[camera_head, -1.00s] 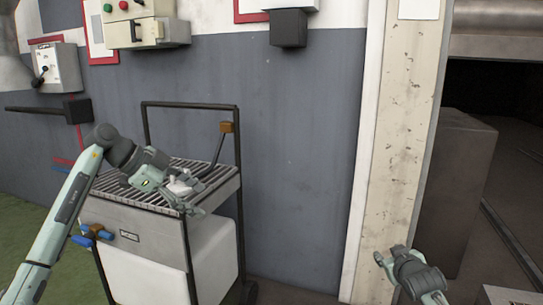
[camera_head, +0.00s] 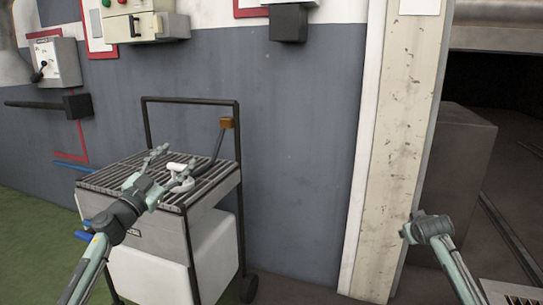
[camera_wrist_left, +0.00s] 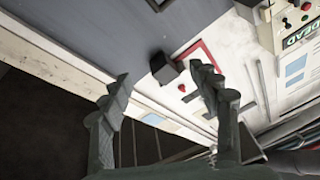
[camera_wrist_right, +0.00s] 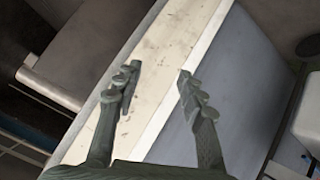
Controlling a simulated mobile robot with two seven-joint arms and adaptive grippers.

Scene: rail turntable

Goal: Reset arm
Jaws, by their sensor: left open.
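A grey wall (camera_head: 300,150) with control boxes (camera_head: 137,25) stands behind. A worn pale post (camera_head: 398,150) and a grey block (camera_head: 456,170) are at the right.

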